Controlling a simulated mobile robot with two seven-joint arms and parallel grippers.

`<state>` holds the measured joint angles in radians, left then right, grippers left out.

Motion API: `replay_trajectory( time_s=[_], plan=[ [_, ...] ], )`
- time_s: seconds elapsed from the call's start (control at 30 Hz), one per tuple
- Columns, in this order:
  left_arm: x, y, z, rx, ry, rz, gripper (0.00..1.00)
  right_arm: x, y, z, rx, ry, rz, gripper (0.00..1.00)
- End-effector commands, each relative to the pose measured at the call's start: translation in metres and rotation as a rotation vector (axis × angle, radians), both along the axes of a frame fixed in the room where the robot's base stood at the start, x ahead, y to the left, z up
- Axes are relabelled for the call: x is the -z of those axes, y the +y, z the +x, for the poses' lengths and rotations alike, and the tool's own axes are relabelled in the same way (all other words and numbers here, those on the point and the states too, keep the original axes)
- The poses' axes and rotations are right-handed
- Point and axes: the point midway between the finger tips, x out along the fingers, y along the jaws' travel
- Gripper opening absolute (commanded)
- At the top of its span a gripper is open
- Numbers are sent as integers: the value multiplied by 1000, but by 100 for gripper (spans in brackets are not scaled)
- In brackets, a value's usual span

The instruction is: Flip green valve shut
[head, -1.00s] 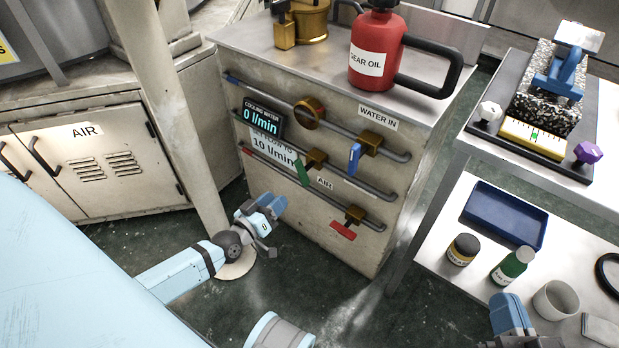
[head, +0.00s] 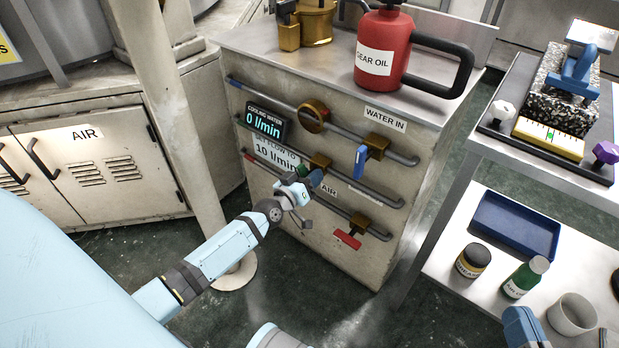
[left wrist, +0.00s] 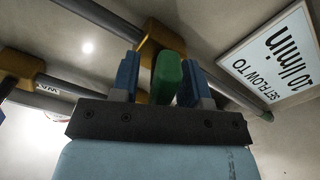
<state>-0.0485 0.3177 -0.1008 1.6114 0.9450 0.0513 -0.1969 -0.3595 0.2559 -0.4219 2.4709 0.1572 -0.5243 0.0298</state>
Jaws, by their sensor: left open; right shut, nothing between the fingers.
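The green valve handle (left wrist: 167,75) stands between the two fingers of my left gripper (left wrist: 160,82) in the left wrist view. The fingers are open, one on each side of it. Its brass body (left wrist: 160,40) sits on a grey pipe behind. In the head view my left gripper (head: 308,182) is at the middle pipe's brass valve (head: 319,162) and hides most of the green handle.
A blue-handled valve (head: 361,162) and a red-handled valve (head: 347,239) sit close by on the other pipes. A display (head: 264,123) reads 0 l/min. A sign (head: 268,152) reads 10 l/min. A red oil can (head: 384,50) stands on top of the cabinet.

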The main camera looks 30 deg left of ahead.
Motion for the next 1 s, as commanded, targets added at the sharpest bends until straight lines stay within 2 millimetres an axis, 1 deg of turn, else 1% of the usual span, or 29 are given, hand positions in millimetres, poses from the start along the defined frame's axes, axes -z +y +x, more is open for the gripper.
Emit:
replay_trajectory(
  time_s=[0.2,0.27,0.3,0.37,0.4,0.53,0.6,0.73,0.8,0.9,1.0],
  plan=[
    [0,0,0,0,0,-1,42,-1,0,0,0,-2,0,0],
    [0,0,0,0,0,-1,28,-1,0,0,0,-2,0,0],
    [0,0,0,0,0,-1,18,-1,0,0,0,-2,0,0],
    [0,0,0,0,0,-1,5,-1,0,0,0,-2,1,0],
    [0,0,0,0,0,-1,0,-1,0,0,-1,-1,1,0],
    [-1,0,0,0,1,4,0,-2,0,0,-1,-1,1,0],
    [-3,0,0,0,0,28,0,-6,0,0,-3,7,6,0],
    [-7,0,0,1,-7,147,0,-19,3,-3,-9,58,35,0],
    [-8,1,0,1,-13,227,0,-21,6,-10,14,78,92,0],
    [-7,1,0,0,-22,327,0,-42,4,-10,32,17,128,0],
    [-4,1,0,1,-29,401,0,-55,3,-10,44,-31,150,0]
  ],
)
